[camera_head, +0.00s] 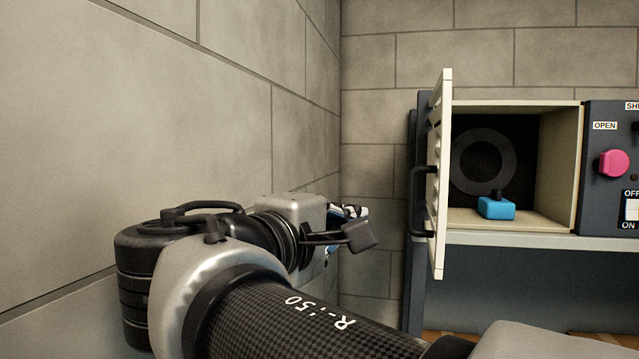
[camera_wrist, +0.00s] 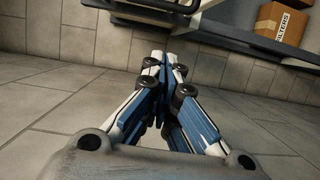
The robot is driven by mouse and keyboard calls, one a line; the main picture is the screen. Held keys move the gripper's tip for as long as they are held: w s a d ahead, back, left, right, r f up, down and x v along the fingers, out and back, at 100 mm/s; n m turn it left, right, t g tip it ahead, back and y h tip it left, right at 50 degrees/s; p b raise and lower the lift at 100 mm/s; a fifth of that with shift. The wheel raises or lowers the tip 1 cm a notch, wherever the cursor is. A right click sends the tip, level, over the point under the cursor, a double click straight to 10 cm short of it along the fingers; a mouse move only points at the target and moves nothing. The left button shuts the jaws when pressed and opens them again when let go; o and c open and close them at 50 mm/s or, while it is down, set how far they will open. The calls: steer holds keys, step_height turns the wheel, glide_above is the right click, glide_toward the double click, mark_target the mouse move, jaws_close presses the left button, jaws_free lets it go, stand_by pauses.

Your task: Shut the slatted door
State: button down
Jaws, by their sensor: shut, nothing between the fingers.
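The slatted door (camera_head: 439,170) is cream-coloured and stands open, swung out from the left side of the box opening. I see it nearly edge-on in the head view, with a black handle (camera_head: 416,200) on its left, outer face. Behind it the box interior (camera_head: 548,180) is exposed. My gripper (camera_head: 352,212) is left of the door and handle, apart from both, and partly hidden by my wrist. In the wrist view my gripper (camera_wrist: 163,62) has its blue and white fingers together, with nothing between them.
A blue brush block (camera_head: 496,208) sits inside the box, before a dark round duct (camera_head: 483,160). A panel with a pink knob (camera_head: 613,163) is at right. Walls close in behind and left. A cardboard box (camera_wrist: 281,25) marked FILTERS sits on a low shelf.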

mark_target(422, 169)
steer(key=w+d+r+p, duration=0.1)
steer(key=w+d+p, duration=0.2)
steer(key=w+d, duration=0.2)
steer(key=shift+w+d+r+t, duration=0.2)
steer(key=shift+d+t, duration=0.1)
steer(key=shift+d, duration=0.85)
